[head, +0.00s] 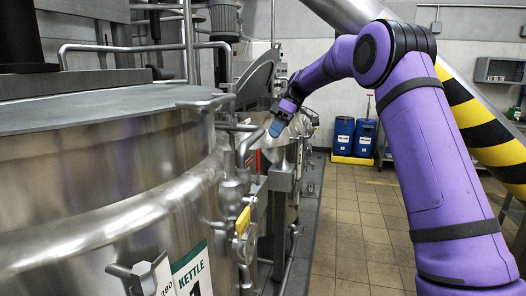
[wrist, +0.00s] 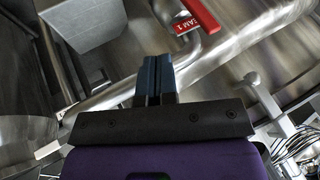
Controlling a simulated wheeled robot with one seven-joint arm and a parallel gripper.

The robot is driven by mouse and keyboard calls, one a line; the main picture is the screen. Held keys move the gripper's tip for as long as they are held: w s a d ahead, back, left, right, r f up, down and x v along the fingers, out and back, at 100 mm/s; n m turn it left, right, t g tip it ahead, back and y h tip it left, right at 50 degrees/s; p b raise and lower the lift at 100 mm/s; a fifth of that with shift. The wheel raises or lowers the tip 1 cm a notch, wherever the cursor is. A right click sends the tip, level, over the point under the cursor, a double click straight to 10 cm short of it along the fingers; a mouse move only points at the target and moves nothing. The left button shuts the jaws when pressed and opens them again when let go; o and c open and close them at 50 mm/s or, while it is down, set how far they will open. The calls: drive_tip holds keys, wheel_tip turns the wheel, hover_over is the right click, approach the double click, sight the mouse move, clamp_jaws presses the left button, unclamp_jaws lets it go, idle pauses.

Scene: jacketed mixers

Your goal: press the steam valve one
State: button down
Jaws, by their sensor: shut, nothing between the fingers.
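The steam valve one shows in the wrist view as a red lever (wrist: 203,14) with a red tag reading "AM 1" at its visible end, the rest of the word cut off. It lies at the top edge, just beyond and to the right of my fingertips, and part of it is outside the picture. My gripper (wrist: 155,62) is shut and empty, its two blue fingers side by side. In the head view my gripper (head: 276,128) hangs beside the pipework right of the big kettle.
A large steel kettle (head: 110,180) fills the left, with pipes and a yellow handle (head: 243,222) on its right side. Blue drums (head: 364,138) stand on a yellow pallet at the back. A striped yellow-black pipe (head: 490,135) slopes down at right. The tiled floor (head: 350,220) between is clear.

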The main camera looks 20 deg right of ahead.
sight(258, 167)
drive_tip(key=s+a+f, duration=0.4)
drive_tip(key=a, duration=0.1)
drive_tip(key=shift+s+a+f, duration=0.2)
drive_tip(key=shift+a+f, duration=0.05)
drive_tip(key=shift+f, duration=0.1)
idle(0.3)
drive_tip(key=shift+s+a+r, duration=0.1)
drive_tip(key=shift+s+a, duration=0.05)
drive_tip(key=shift+s, duration=0.05)
